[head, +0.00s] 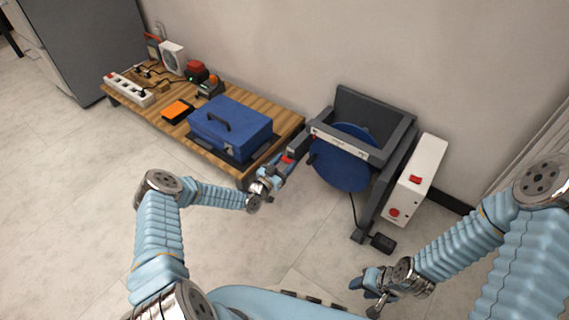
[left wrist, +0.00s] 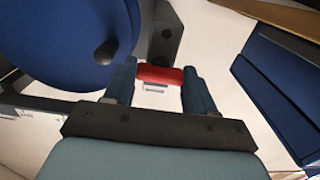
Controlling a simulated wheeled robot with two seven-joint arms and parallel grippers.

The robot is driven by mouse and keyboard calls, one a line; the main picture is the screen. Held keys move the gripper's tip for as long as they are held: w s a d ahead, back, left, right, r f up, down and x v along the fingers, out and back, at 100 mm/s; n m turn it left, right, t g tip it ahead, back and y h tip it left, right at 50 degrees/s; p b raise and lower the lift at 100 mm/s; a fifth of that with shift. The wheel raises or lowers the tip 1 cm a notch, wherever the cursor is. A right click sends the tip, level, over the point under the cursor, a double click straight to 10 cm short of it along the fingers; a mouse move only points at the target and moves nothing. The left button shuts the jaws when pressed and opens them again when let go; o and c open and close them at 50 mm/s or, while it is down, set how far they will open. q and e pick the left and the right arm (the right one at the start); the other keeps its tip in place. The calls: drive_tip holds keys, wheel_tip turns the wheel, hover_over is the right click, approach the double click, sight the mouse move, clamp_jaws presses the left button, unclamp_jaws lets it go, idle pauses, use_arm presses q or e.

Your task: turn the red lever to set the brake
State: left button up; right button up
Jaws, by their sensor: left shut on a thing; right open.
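The red lever (head: 288,158) shows as a small red piece at the left side of the dark grey machine frame (head: 375,108) with the blue disc (head: 340,172). In the left wrist view the red lever (left wrist: 160,74) lies between the two fingertips. My left gripper (head: 281,167) is shut on it, and its fingers hide part of the lever in the head view. In the left wrist view, my left gripper (left wrist: 160,88) has a finger on each side of the red piece. My right gripper (head: 368,284) is open and empty, low above the floor in front of the machine.
A white box (head: 415,180) with red buttons stands at the machine's right. A black pedal (head: 383,243) lies on the floor. A low wooden table (head: 290,122) at the left holds a blue toolbox (head: 232,130), an orange pad (head: 177,110) and a power strip (head: 130,90). The front floor is clear.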

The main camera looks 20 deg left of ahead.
use_arm(q)
drive_tip(key=shift+m, duration=0.3)
drive_tip(key=shift+f+m+b, duration=0.1)
drive_tip(key=shift+m+b, duration=4.15)
drive_tip(key=shift+m, duration=4.35)
drive_tip(key=o, duration=1)
drive_tip(key=shift+o, duration=0.2)
drive_tip(key=p+v, duration=0.2)
drive_tip(key=v, duration=1.2)
